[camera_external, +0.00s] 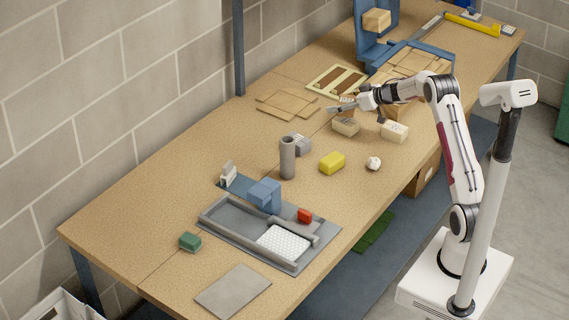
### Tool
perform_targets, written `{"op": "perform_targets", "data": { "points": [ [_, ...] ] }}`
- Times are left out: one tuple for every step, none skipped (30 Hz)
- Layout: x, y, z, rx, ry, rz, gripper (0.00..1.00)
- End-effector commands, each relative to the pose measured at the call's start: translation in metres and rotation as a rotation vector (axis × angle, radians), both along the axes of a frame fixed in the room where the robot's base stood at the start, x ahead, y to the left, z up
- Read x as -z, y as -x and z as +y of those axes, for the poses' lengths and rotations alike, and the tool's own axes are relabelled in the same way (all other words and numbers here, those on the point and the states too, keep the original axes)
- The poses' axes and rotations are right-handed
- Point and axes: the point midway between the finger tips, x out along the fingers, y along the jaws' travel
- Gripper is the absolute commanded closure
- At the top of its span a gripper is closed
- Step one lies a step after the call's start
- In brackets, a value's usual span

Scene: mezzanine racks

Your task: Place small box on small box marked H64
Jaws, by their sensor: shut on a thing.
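My gripper (343,106) is over the middle of the bench, toward the back. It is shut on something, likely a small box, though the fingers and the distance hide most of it. A small cream box (345,127) with dark marks sits just below the gripper; I cannot tell whether they touch. Another small cream box (394,131) with marks on top stands on the bench to the right, clear of the gripper. The marks are too small to read, so I cannot tell which box is H64.
A yellow block (332,163), a white round item (373,163) and a grey cylinder (288,158) stand nearer the front. Flat cardboard (287,104) lies left of the gripper. A larger carton (398,108) is behind the right box.

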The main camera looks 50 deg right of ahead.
Motion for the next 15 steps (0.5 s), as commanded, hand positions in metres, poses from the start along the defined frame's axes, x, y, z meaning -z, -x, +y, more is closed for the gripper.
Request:
{"op": "perform_targets", "data": {
  "points": [
    [0.001,0.0,0.0,0.0,0.0,0.0,0.6],
    [0.002,0.0,0.0,0.0,0.0,0.0,0.6],
    [0.004,0.0,0.0,0.0,-0.001,0.0,0.6],
    [0.006,0.0,0.0,0.001,-0.002,0.0,0.6],
    [0.009,0.0,0.0,0.001,-0.003,0.001,0.6],
    [0.013,0.0,0.0,0.001,-0.002,0.001,0.6],
    [0.016,0.0,0.0,0.0,-0.001,0.001,0.6],
    [0.019,0.0,0.0,0.001,-0.002,0.001,0.6],
    [0.024,0.0,0.0,0.001,-0.003,0.001,0.6],
    [0.027,0.0,0.0,0.0,-0.002,0.001,0.6],
    [0.03,0.0,0.0,0.0,-0.002,0.001,0.6],
    [0.033,0.0,0.0,0.001,-0.002,0.001,0.6],
    [0.034,0.0,0.0,0.0,-0.001,0.0,0.6],
    [0.035,0.0,0.0,0.0,-0.001,0.0,0.6],
    [0.037,0.0,0.0,0.0,-0.001,0.0,0.6]
  ]
}}
